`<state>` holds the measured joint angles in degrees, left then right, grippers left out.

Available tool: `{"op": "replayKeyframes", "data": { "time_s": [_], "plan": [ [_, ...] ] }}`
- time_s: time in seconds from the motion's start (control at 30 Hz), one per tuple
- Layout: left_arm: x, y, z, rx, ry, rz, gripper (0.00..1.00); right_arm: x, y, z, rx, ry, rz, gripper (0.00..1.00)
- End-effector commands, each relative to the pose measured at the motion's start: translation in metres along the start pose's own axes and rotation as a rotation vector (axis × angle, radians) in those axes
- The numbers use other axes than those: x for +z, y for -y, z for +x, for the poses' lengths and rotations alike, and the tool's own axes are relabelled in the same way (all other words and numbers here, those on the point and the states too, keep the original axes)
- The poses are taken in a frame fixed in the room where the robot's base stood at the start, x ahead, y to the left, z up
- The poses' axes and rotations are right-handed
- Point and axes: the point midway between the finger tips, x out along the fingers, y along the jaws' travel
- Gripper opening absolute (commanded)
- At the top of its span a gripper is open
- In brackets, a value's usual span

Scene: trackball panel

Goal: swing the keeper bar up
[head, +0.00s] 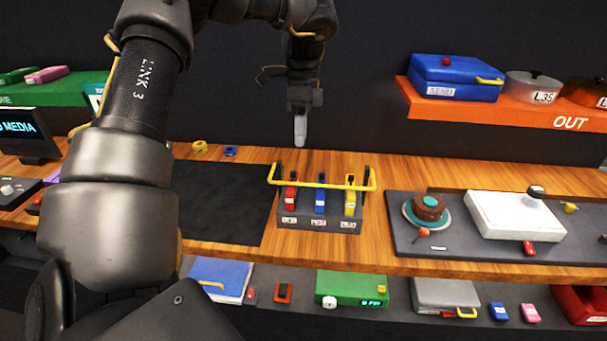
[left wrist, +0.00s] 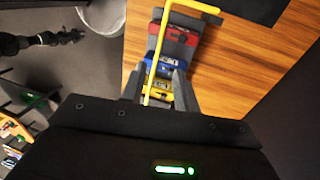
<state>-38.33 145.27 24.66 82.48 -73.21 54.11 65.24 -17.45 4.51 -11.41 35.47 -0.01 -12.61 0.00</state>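The yellow keeper bar (head: 322,185) runs level across three upright switches, red (head: 291,193), blue (head: 320,200) and yellow (head: 350,203), on a small dark panel (head: 303,224). Dark posts stand near both bar ends. My left gripper (head: 299,130) points down, above and behind the panel's left half, apart from the bar in the head view. In the left wrist view its fingers (left wrist: 157,88) stand apart. The keeper bar (left wrist: 155,55) passes through the view between them, but nothing appears gripped. My right gripper is not identifiable.
A black mat (head: 215,203) lies left of the panel. A grey board (head: 430,240) with a white box (head: 513,213) stands to the right. An orange shelf (head: 500,110) overhangs the back right. Bare wood separates panel and board.

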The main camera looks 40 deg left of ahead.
Motion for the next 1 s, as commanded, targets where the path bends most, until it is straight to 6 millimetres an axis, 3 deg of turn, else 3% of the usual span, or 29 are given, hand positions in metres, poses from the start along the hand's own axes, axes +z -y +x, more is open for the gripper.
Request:
{"op": "replayKeyframes", "data": {
  "time_s": [0.17, 0.5, 0.7, 1.0],
  "plan": [
    [0.003, 0.0, 0.011, 0.004, -0.001, -0.001, 0.31, 0.001, -0.001, 0.0, 0.0, 0.001, -0.001, 0.31],
    [0.002, -0.001, 0.072, 0.006, -0.001, 0.0, 0.31, -0.004, -0.002, -0.007, 0.003, -0.004, -0.002, 0.31],
    [0.0, 0.0, 0.098, 0.004, -0.001, 0.001, 0.31, -0.005, -0.002, -0.011, 0.002, -0.004, -0.002, 0.31],
    [0.0, 0.0, 0.108, 0.001, -0.002, 0.0, 0.31, -0.005, -0.002, -0.012, 0.002, -0.005, -0.002, 0.31]
  ]
}}
